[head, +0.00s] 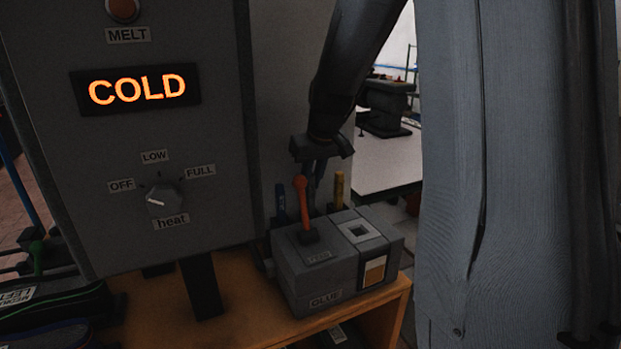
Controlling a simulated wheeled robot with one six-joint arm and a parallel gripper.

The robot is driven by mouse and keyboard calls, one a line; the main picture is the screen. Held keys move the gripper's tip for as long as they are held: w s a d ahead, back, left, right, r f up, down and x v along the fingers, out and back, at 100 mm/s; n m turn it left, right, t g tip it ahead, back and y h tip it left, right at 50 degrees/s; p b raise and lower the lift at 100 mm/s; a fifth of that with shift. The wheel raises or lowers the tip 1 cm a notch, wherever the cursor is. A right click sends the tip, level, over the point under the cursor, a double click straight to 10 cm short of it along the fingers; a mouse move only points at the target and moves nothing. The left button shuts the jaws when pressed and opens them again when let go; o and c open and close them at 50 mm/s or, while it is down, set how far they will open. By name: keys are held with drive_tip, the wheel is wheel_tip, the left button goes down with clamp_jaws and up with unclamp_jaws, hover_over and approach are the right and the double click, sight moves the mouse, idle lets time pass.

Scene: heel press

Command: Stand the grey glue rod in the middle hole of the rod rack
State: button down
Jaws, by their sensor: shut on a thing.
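My gripper (316,182) points down behind the grey glue box, between a blue rod (281,202) on the left and a yellow rod (339,188) on the right. It is shut on the grey glue rod, which is hard to tell apart from the dark fingers. The orange lever in front covers part of the fingers. The blue and yellow rods stand upright. The rod rack is mostly hidden behind the glue box, so I cannot tell whether the grey rod's lower end is in the middle hole.
The glue box (335,285) with its orange lever (302,205) stands on a wooden bench (260,325). A control cabinet (60,160) reading COLD, with a heat knob (164,199), fills the left. A pale table (385,165) stands behind.

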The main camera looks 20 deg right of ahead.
drive_tip(key=shift+f, duration=0.1)
drive_tip(key=c, duration=1.6)
unclamp_jaws()
drive_tip(key=b+v, duration=0.1)
drive_tip(key=v, duration=0.6)
drive_tip(key=shift+s+r, duration=0.15)
drive_tip(key=shift+r, duration=0.25)
